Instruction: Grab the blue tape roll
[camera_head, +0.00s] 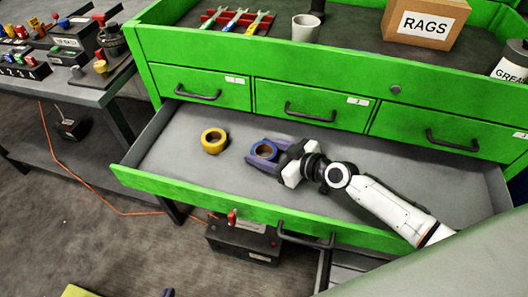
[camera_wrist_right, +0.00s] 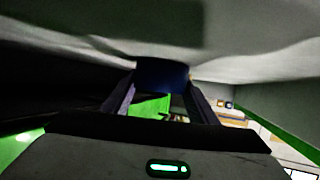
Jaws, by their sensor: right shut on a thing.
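The blue tape roll (camera_head: 264,151) lies in the open green drawer (camera_head: 350,187), right of a yellow tape roll. My right gripper (camera_head: 262,151) reaches in from the right with its fingers on either side of the blue roll, shut on it. In the right wrist view the blue tape roll (camera_wrist_right: 162,75) shows dark between the fingertips, close to the grey drawer floor. A small dark blue tip at the bottom edge of the head view looks like part of my left gripper (camera_head: 168,293); its jaws cannot be made out.
The yellow tape roll (camera_head: 214,141) sits a little apart on the left. Shut green drawers and the cabinet top with a RAGS box (camera_head: 425,24) and a cup (camera_head: 305,28) rise behind. A grey bench (camera_head: 85,92) stands left. The drawer's right side is free around my arm.

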